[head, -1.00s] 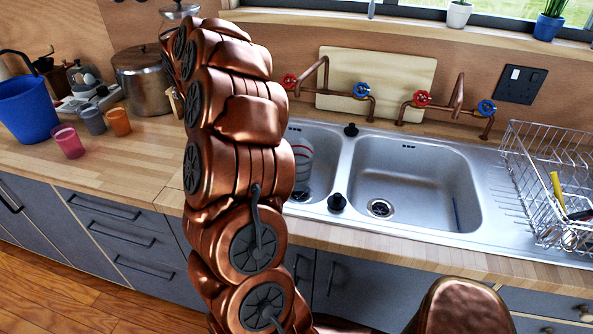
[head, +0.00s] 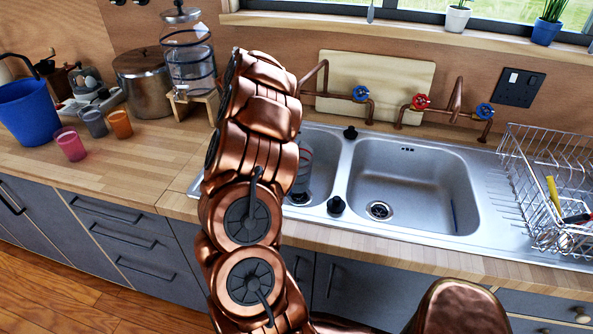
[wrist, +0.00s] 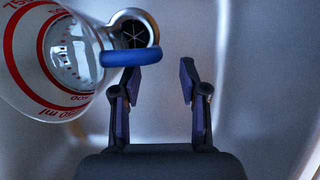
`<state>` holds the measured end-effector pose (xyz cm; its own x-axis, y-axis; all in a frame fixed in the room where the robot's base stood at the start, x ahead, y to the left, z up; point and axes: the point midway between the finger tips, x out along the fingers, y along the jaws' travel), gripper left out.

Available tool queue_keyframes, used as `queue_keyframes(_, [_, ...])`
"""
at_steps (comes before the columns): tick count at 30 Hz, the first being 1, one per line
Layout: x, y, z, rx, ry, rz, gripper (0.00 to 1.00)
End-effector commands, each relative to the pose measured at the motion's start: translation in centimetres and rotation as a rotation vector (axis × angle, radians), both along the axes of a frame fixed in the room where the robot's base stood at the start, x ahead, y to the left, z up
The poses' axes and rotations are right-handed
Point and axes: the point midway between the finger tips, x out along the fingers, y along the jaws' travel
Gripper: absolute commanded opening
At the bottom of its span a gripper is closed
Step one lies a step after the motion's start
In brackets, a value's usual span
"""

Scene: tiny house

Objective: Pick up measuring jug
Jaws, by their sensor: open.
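The measuring jug (wrist: 58,58) is clear, with red rings and numbers. In the wrist view it fills the upper left and is cut off by the picture edge. In the head view the jug (head: 304,160) is partly hidden behind my arm, in the left sink bowl (head: 322,190). My gripper (wrist: 160,78) is open, with nothing between its fingers. The jug is to the left of the fingers. A blue curved piece (wrist: 122,56), possibly the jug's handle, lies beside the left fingertip; whether they touch is unclear. The head view hides my gripper behind my arm.
A round drain (wrist: 136,33) shows above the blue piece. The right sink bowl (head: 410,185) looks empty. Copper taps (head: 455,100) stand behind. A wire dish rack (head: 545,190) is at right; a glass dispenser (head: 190,65) and cups (head: 70,144) are at left.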

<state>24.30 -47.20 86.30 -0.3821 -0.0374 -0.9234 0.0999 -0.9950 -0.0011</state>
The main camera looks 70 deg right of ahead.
Motion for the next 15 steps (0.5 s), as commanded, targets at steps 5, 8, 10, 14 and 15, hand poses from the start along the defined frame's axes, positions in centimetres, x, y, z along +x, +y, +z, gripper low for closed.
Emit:
queue_keyframes(5, [-0.4, -0.1, -0.8, -0.001, -0.001, 0.0, 0.43])
queue_keyframes(8, [-0.8, -0.2, -1.5, 0.003, 0.001, 0.001, 0.43])
queue_keyframes(10, [-1.4, -0.3, -2.1, 0.004, 0.002, 0.0, 0.43])
queue_keyframes(14, [-2.1, -0.6, -3.8, 0.002, -0.001, 0.0, 0.43])
queue_keyframes(15, [-2.3, -0.6, -4.2, 0.002, -0.001, 0.0, 0.43])
